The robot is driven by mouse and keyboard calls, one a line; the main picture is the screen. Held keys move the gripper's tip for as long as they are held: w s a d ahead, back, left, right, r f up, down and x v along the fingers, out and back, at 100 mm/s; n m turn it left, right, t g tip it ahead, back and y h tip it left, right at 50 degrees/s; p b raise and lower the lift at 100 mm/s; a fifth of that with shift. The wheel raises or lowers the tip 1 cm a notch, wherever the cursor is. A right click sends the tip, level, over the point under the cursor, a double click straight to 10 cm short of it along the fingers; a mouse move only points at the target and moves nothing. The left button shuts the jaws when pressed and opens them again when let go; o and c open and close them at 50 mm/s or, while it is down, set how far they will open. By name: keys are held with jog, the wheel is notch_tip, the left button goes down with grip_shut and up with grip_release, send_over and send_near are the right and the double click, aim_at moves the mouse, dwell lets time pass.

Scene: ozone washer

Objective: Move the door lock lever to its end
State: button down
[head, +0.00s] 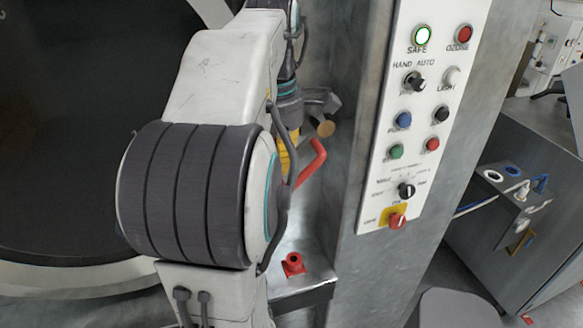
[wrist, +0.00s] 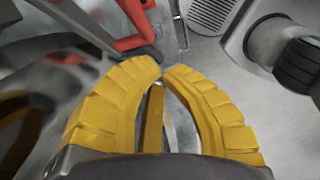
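A red bent lever (head: 313,160), which I take for the door lock lever, stands beside the panel column in the head view. A red bar (wrist: 85,12) with a bend shows at the upper left of the wrist view, beyond the fingertips and apart from them. My gripper (wrist: 161,70) has yellow fingers that curve inward, with their tips almost meeting. A narrow yellow-brown bar shows between the fingers; I cannot tell what it belongs to. In the head view my gripper (head: 284,158) is just left of the red lever, mostly hidden by my arm.
The control panel (head: 408,120) with buttons and knobs is right of the lever. A large round dark door (head: 60,130) fills the left. A red fitting (head: 293,264) sits on a ledge below. A grey cylindrical fitting (wrist: 270,42) is at right in the wrist view.

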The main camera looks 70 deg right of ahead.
aim_at(292, 188)
jog(key=shift+s+d+f+p, duration=0.3)
jog(key=shift+d+f+p, duration=0.15)
jog(key=shift+f, duration=0.2)
jog(key=shift+s+d+f+p, duration=0.3)
jog(key=shift+f+p, duration=0.25)
jog(key=shift+f, duration=0.1)
jog(key=shift+s+d+f+p, duration=0.3)
jog(key=shift+d+f+p, duration=0.15)
jog(key=shift+f, duration=0.2)
jog(key=shift+a, duration=0.1)
